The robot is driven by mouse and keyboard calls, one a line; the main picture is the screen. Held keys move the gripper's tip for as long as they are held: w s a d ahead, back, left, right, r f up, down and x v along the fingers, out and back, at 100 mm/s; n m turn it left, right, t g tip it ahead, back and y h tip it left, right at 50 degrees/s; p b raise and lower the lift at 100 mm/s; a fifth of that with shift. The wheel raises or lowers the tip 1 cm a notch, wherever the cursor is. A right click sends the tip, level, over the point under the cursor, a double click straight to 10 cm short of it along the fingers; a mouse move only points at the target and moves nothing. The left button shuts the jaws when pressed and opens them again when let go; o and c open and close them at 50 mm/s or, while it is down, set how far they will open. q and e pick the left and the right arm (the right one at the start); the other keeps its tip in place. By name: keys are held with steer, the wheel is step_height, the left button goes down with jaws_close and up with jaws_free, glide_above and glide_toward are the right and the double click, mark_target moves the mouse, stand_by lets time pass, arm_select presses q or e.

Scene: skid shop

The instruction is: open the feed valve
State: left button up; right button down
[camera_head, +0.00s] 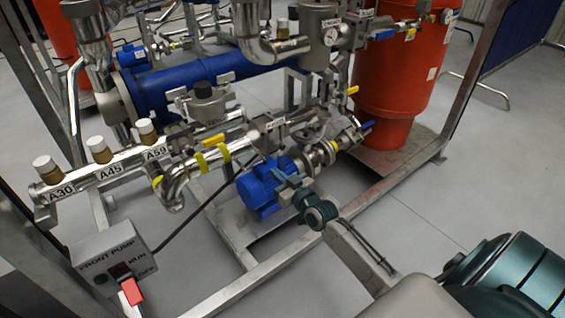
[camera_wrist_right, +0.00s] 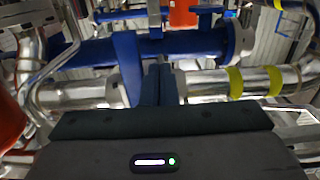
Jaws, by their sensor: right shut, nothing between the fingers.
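Several small valve levers show in the head view, among them a yellow lever (camera_head: 351,90), a blue lever (camera_head: 367,127) and an upper blue lever (camera_head: 384,34). Their tags are too small to read, so I cannot tell which is the feed valve. My right gripper (camera_head: 284,181) is by the blue pump motor (camera_head: 258,192), in front of the pipework. In the right wrist view its fingers (camera_wrist_right: 159,84) are together and empty. A flat blue bar (camera_wrist_right: 128,66) stands just left of them; I cannot tell whether they touch. My left gripper is out of view.
The metal skid frame (camera_head: 399,182) surrounds the pipes. A red tank (camera_head: 397,85) stands at the right. Floor (camera_head: 430,215) outside the frame is clear.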

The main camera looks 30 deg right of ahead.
mark_target(284, 167)
steer(key=shift+d, duration=0.5)
steer(key=shift+w+d+f+b, duration=0.1)
steer(key=shift+d+f+b, duration=0.1)
steer(key=shift+d+b, duration=0.8)
steer(key=shift+d, duration=0.4)
steer(key=d, duration=0.1)
steer(key=d+r, duration=0.1)
steer(key=shift+w+d, duration=0.15)
steer(key=shift+d, duration=0.15)
